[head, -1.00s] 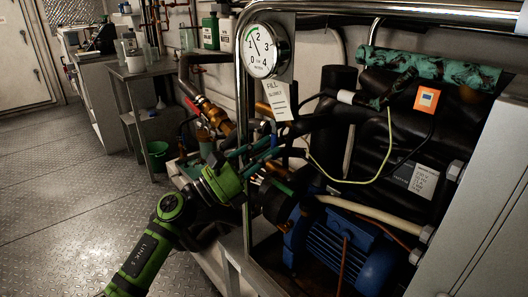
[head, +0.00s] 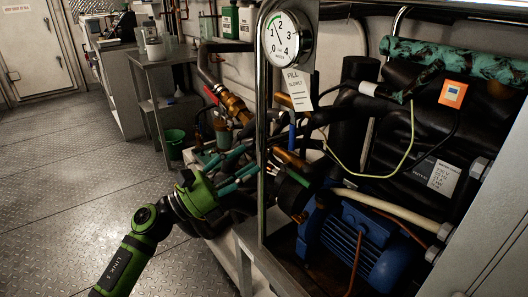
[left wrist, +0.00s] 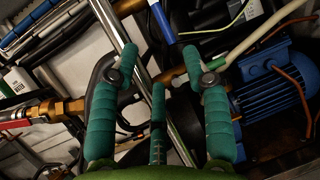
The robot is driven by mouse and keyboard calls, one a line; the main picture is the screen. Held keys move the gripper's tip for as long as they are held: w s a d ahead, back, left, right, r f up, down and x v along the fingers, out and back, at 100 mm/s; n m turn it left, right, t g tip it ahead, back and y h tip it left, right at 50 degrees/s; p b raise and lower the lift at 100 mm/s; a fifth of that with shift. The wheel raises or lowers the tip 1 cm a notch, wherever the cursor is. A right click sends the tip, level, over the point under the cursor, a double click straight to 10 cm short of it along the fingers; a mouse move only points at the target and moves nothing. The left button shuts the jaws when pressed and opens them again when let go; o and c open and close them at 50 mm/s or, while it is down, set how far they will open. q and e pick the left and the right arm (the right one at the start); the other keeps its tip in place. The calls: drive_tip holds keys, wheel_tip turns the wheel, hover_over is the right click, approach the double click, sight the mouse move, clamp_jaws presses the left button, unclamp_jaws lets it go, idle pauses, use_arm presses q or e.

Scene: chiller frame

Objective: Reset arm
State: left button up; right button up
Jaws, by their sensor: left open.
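My left gripper (head: 250,162) has teal padded fingers on a green wrist. In the head view it is at the lower middle, beside the chrome post of the chiller frame (head: 264,120). In the left wrist view the fingers (left wrist: 152,62) are spread wide apart, with nothing held between them. The chrome post and dark hoses show behind the fingers there. My right gripper is not in view.
A blue motor (head: 345,240) and black pipes fill the frame on the right. A pressure gauge (head: 287,38) and a FILL tag (head: 300,90) hang near the post. Brass valves (head: 232,105) stand behind. The metal floor (head: 60,190) at left is clear.

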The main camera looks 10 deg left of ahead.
use_arm(q)
drive_tip(key=shift+v, duration=1.1)
